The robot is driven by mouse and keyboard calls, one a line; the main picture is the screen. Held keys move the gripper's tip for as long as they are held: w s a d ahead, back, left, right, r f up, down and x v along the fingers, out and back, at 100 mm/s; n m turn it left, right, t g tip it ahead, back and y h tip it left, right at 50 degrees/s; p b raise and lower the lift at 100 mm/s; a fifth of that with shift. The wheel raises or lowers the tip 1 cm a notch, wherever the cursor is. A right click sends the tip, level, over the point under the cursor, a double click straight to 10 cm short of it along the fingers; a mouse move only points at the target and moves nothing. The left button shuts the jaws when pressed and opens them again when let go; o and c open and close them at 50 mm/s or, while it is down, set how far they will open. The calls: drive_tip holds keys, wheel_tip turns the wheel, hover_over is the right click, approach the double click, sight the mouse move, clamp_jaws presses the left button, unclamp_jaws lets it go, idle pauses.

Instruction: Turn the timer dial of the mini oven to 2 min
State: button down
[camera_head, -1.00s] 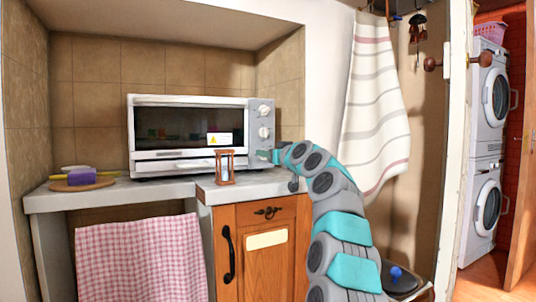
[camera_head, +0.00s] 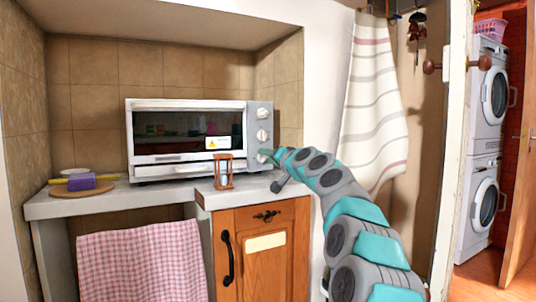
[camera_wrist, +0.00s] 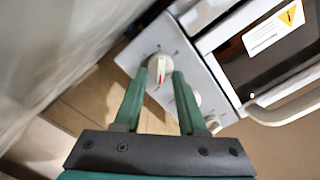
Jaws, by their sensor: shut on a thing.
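The mini oven (camera_head: 185,140) is a white box with a dark glass door and a grey control panel on its right side, standing on the counter. Three round pale dials sit one above another on the panel. My gripper (camera_head: 271,157) is at the lowest dial (camera_head: 263,156). In the wrist view, my gripper (camera_wrist: 166,78) is shut on this dial (camera_wrist: 160,64), one green finger on each side. A red mark shows on the dial's face. The scale around it is too small to read. The other dials show partly behind the right finger.
A wooden-framed hourglass (camera_head: 223,170) stands at the counter's front edge before the oven. A board (camera_head: 60,190) with a purple sponge lies at the left. A striped towel (camera_head: 372,100) hangs to the right, near my arm.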

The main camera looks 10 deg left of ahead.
drive_tip(key=shift+f+m+p, duration=0.1)
drive_tip(key=shift+m+p, duration=0.2)
drive_tip(key=shift+m, duration=0.5)
drive_tip(key=c, duration=0.5)
unclamp_jaws()
drive_tip(key=shift+s+d, duration=0.1)
drive_tip(key=shift+d, duration=0.05)
drive_tip(key=shift+b+v, duration=0.95)
drive_tip(key=shift+v, duration=2.8)
